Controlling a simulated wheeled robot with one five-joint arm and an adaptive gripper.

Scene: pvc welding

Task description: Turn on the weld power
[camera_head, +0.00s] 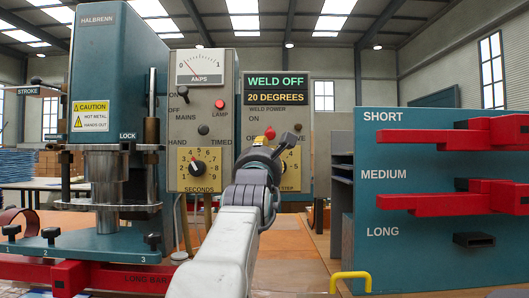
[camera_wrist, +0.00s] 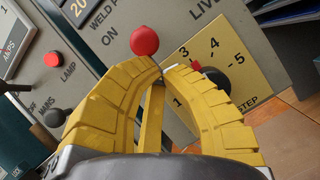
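The weld power switch shows as a red ball knob (camera_head: 270,133) under the WELD POWER label on the grey control panel. The display (camera_head: 277,90) above it reads WELD OFF and 20 DEGREES. In the wrist view the red knob (camera_wrist: 144,41) is just beyond my fingertips, near the word ON. My gripper (camera_wrist: 161,68) has yellow ribbed fingers whose tips come together, with nothing seen held between them. I cannot tell whether the tips touch the knob. In the head view my gripper (camera_head: 258,141) is right in front of the panel and hides part of it.
A numbered step dial (camera_wrist: 214,78) sits right beside my fingers. Left are a red lamp (camera_head: 220,104), a seconds dial (camera_head: 196,167) and the blue press (camera_head: 118,60) with a hot-metal caution label. A blue rack (camera_head: 390,240) with red bars stands at the right.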

